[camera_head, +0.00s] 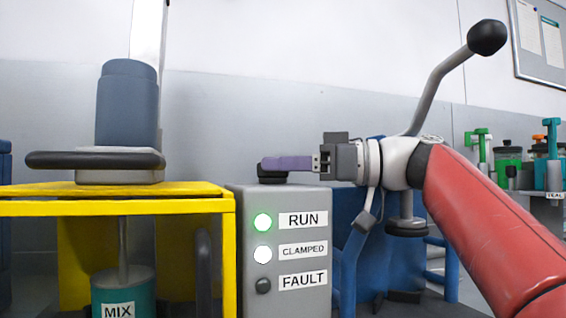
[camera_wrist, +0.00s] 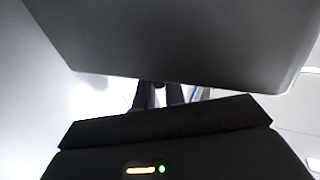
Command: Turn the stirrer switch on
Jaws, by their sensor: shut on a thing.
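The grey control box (camera_head: 280,255) stands in the middle of the head view, with RUN, CLAMPED and FAULT labels on its front. A dark switch knob (camera_head: 272,179) sits on its top. The RUN lamp (camera_head: 263,222) glows green, the CLAMPED lamp (camera_head: 262,254) glows white, and the FAULT lamp (camera_head: 264,285) is dark. My gripper (camera_head: 268,165) reaches in from the right with its purple fingers level, at the knob and shut on it. The fingertips partly hide the knob's top. In the wrist view the dark fingers (camera_wrist: 158,96) show only in part.
Left of the box stands a yellow frame (camera_head: 120,207) with a blue-grey stirrer motor (camera_head: 127,105) and a teal MIX vessel (camera_head: 123,290) below. A blue frame (camera_head: 390,262) is behind to the right. Green-topped jars (camera_head: 507,166) stand on a far-right shelf.

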